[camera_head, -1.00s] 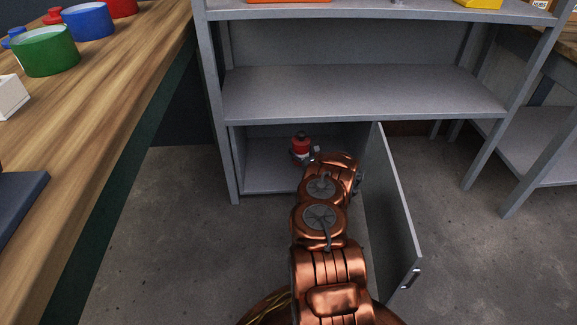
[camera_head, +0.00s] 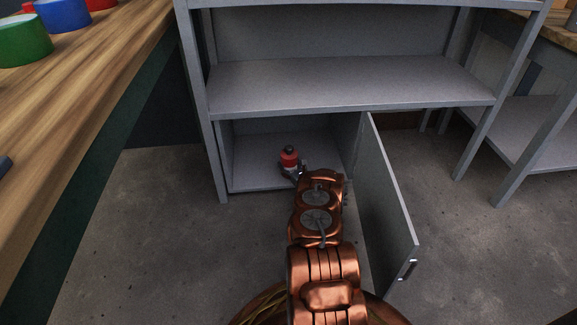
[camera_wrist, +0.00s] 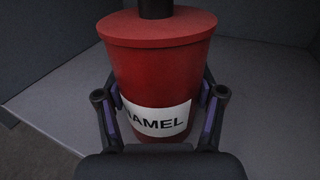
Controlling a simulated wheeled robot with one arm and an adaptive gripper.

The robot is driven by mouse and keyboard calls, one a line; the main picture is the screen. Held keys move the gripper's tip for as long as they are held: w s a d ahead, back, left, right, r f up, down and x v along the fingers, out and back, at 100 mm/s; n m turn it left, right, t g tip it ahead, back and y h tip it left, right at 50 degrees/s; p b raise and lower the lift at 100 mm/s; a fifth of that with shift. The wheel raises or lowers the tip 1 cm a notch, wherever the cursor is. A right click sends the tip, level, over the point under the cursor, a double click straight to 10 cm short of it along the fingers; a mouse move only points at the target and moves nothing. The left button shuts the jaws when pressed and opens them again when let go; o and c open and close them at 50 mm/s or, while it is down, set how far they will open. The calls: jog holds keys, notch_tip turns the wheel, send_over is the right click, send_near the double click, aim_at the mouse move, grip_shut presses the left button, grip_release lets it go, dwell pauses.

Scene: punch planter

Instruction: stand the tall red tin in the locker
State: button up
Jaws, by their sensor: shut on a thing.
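The tall red tin (camera_head: 289,158) has a dark cap and shows inside the open locker (camera_head: 326,158), the low compartment under the grey shelf. In the wrist view the red tin (camera_wrist: 150,75) fills the middle, upright, with a white label reading "NAMEL". My gripper (camera_wrist: 160,115) is shut on the tin, one finger on each side. In the head view my gripper (camera_head: 291,173) is small and partly hidden by my arm. The tin's base is hidden behind the gripper, so I cannot tell if it touches the locker floor.
The locker door (camera_head: 391,205) stands open to the right of my arm. A grey shelf (camera_head: 350,84) lies above the locker. A wooden bench (camera_head: 85,90) with a green tin (camera_head: 24,42) and a blue tin (camera_head: 64,14) runs along the left. Floor is clear between bench and locker.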

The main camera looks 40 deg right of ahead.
jog(key=o, duration=1.5)
